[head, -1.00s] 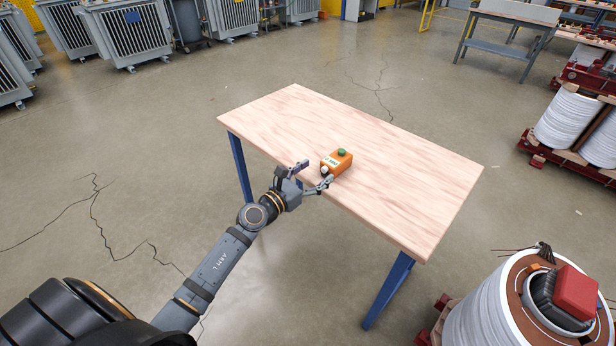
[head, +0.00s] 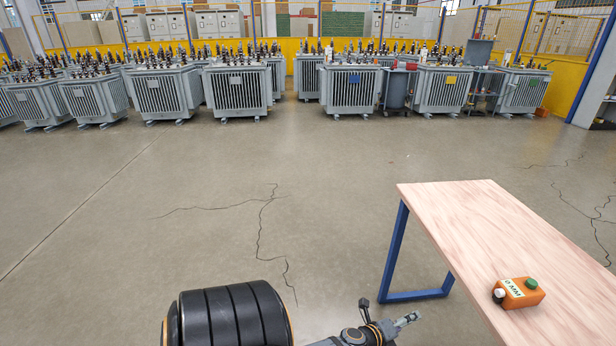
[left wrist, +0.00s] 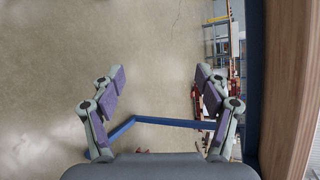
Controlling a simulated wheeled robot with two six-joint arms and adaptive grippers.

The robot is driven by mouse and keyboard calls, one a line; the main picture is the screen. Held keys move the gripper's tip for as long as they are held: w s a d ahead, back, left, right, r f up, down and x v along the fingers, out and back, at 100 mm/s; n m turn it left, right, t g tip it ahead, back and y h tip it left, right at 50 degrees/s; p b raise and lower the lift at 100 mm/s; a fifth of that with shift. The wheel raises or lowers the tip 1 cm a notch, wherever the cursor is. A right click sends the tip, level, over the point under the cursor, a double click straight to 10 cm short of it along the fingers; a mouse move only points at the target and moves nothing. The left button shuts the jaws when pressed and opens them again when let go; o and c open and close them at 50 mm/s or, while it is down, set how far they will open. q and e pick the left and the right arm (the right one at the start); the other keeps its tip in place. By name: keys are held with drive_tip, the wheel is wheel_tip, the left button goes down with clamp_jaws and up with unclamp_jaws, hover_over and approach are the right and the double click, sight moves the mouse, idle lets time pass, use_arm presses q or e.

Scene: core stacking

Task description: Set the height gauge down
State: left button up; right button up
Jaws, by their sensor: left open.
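The height gauge (head: 519,293) is an orange box with a green button, a white label and a white knob on its left end. It rests upright on the wooden table (head: 470,222), near its left edge in the head view. My left gripper (head: 410,319) is empty and clear of the gauge, to its left and off the table's edge. In the left wrist view my left gripper (left wrist: 160,88) has its two fingers wide apart with only floor between them. The gauge does not show there. My right gripper is not in view.
The table's edge (left wrist: 284,90) runs close along the right of the left wrist view, with a blue leg frame (left wrist: 165,121) below. Grey transformers (head: 350,90) stand in a row far back. The floor left of the table is clear. The tabletop beyond the gauge is bare.

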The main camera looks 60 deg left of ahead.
use_arm(q)
drive_tip(key=s+a+f+n+g+y, duration=0.15)
drive_tip(key=s+f+n+g, duration=0.45)
drive_tip(key=s+f+n, duration=0.85)
drive_tip(key=s+d+f+n+g+h, duration=0.1)
drive_tip(key=s+d+f+n+g, duration=0.2)
drive_tip(key=s+f, duration=0.4)
drive_tip(key=s+d+f+n+g, duration=0.3)
drive_tip(key=s+f, duration=0.5)
drive_tip(key=s, duration=0.6)
drive_tip(key=shift+d+h, duration=0.35)
drive_tip(key=shift+d, duration=0.35)
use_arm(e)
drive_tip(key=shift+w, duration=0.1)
use_arm(q)
drive_tip(key=s+r+p, duration=0.2)
drive_tip(key=r+p, duration=0.5)
drive_tip(key=p, duration=0.1)
drive_tip(key=s+r+p, duration=0.3)
drive_tip(key=r+p, duration=0.3)
drive_tip(key=p, duration=0.2)
drive_tip(key=shift+s+r+g+p, duration=0.3)
drive_tip(key=shift+r, duration=0.05)
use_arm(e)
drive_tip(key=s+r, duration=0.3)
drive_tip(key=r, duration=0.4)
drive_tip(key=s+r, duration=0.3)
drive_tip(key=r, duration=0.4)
use_arm(q)
drive_tip(key=shift+a, duration=0.1)
